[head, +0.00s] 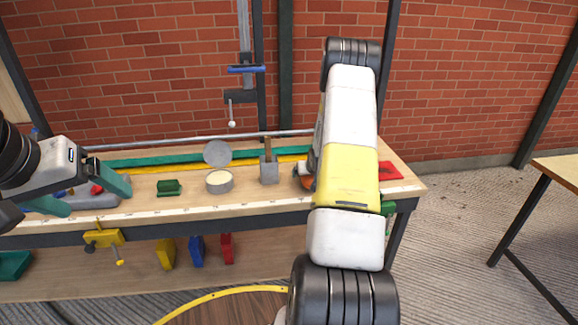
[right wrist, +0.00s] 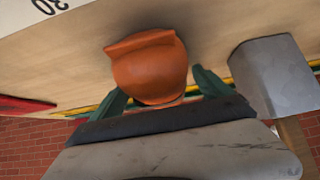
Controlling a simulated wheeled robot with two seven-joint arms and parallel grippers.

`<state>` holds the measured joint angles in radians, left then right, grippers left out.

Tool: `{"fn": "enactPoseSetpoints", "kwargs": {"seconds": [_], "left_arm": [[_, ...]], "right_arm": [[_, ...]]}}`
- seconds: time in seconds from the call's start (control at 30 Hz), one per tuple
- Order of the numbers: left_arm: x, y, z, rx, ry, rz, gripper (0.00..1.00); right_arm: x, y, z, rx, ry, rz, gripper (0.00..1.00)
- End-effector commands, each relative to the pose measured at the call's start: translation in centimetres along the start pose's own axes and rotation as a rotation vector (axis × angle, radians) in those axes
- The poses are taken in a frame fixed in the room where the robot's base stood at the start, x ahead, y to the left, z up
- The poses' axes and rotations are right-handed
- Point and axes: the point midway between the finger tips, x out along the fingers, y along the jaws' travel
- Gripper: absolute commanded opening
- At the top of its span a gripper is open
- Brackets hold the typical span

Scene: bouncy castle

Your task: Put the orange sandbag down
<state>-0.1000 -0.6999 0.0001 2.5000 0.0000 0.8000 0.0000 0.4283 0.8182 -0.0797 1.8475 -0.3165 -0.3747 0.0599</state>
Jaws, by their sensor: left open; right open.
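The orange sandbag (right wrist: 150,68) rests on the wooden workbench (head: 150,205), and only a sliver of it (head: 307,182) shows in the head view beside my right arm. My right gripper (right wrist: 160,93) is open, with its green fingers on either side of the near part of the sandbag. I cannot tell whether the fingers touch it. In the head view my right arm hides that gripper. My left gripper (head: 86,195) is open over the left end of the bench, with a grey object (head: 95,201) near its fingers.
A grey mallet head (head: 269,172) stands close beside the sandbag, also in the right wrist view (right wrist: 275,77). A round tin (head: 219,182) and a green block (head: 168,188) are farther left. A red flat piece (head: 389,171) lies at the bench's right end.

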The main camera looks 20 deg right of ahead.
Motion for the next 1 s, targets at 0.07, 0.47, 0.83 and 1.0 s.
{"fn": "enactPoseSetpoints", "kwargs": {"seconds": [0.07,0.47,0.83,1.0], "left_arm": [[0.0,0.0,0.0,0.0,0.0,0.0,0.85],[-0.01,0.0,0.0,0.0,0.0,0.0,0.85],[-0.01,0.0,0.0,0.0,0.0,0.0,0.85],[0.0,0.0,0.0,0.0,0.0,0.0,0.85]], "right_arm": [[-0.03,-0.01,-0.02,0.0,0.0,0.0,0.89],[-0.06,0.0,-0.04,0.0,0.001,0.0,0.16],[-0.14,0.01,-0.36,0.0,0.007,0.0,0.0],[-0.52,0.02,-0.79,0.0,0.008,0.0,0.0]]}}
